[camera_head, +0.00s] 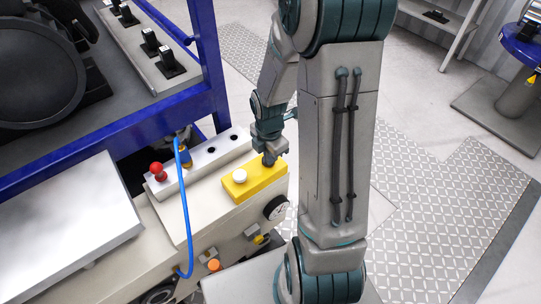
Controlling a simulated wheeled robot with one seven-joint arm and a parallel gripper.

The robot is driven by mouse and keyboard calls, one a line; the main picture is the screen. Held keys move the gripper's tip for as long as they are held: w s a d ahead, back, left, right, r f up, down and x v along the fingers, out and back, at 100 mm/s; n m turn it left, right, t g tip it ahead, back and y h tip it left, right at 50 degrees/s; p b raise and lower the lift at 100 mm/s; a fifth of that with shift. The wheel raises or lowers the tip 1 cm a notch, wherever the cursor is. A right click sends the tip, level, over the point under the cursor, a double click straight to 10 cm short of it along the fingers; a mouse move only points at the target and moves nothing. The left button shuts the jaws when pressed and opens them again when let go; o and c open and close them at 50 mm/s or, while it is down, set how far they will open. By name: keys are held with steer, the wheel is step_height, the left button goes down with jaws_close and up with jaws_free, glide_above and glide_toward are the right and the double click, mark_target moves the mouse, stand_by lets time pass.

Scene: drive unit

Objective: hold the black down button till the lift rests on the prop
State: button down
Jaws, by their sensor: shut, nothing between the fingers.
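The yellow button box (254,181) lies on the cream top of the drive unit. Its white button (240,176) shows at the near-left end. My gripper (268,161) points down, shut and empty, with its tip at the far-right end of the box. A dark spot shows at the tip, but I cannot tell finger from black button, or whether they touch. A blue frame (130,125) carrying dark machinery stands at upper left; I cannot tell whether it is the lift. I cannot make out the prop.
A pale panel (211,155) with a red ball knob (157,168) and dark holes lies behind the box. A blue hose (184,215) hangs left of the box. A gauge (275,207) sits on the front face. Patterned floor plates (430,220) at right are clear.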

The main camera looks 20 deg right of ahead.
steer(key=shift+s+f, duration=0.5)
steer(key=shift+f, duration=0.05)
steer(key=shift+w+r+p, duration=0.25)
steer(key=shift+r+p, duration=0.2)
steer(key=shift+p, duration=0.2)
steer(key=shift+w+r+p, duration=0.3)
steer(key=shift+r+p, duration=0.2)
steer(key=shift+p, duration=0.05)
steer(key=shift+w+r+p, duration=0.25)
steer(key=shift+r+p, duration=0.2)
steer(key=shift+p, duration=0.1)
step_height(320, 180, up, 12)
steer(key=p, duration=0.3)
steer(key=shift+s+r, duration=0.15)
steer(key=shift+s, duration=0.2)
